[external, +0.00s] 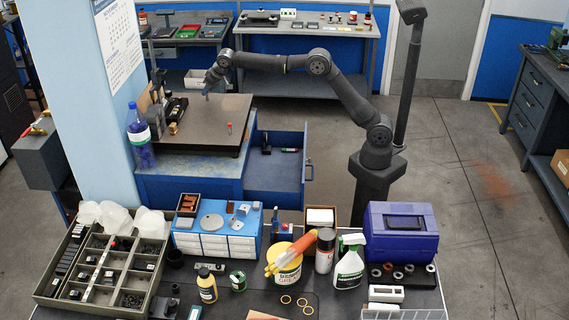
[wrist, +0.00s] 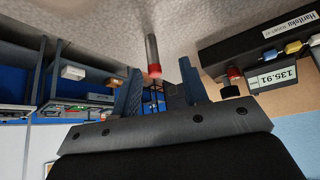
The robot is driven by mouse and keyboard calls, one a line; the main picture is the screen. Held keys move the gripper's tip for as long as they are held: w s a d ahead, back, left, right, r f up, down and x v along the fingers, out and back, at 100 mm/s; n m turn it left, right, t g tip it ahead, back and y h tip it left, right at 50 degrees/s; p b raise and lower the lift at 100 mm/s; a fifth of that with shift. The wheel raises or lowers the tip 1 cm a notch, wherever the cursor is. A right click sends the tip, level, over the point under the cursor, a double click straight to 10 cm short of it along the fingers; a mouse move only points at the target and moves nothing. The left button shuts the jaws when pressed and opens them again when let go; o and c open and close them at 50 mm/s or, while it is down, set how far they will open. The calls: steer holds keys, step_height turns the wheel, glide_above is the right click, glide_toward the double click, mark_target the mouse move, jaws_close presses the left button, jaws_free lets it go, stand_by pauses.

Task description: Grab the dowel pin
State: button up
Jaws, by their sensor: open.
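A slim pin with a grey shaft and a red end (wrist: 152,55) shows in the wrist view, in line with the gap between my fingers and beyond their tips. It looks like the dowel pin. In the external view a small red pin (external: 229,128) stands upright on the dark plate (external: 200,135), toward its right side. My gripper (external: 207,96) is above the back left part of the plate, left of and behind that pin. In the wrist view its two dark blue fingers (wrist: 162,86) are apart, with nothing held between them.
A black instrument with a display reading 135.91 (wrist: 272,78) is at the right in the wrist view. Dark blocks and small parts (external: 172,110) line the plate's left edge, beside a blue bottle (external: 139,135). A drawer (external: 277,160) stands open right of the plate. The plate's middle is clear.

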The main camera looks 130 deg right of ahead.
mark_target(206, 100)
steer(key=x, duration=0.5)
steer(key=shift+s+d, duration=0.25)
jaws_close()
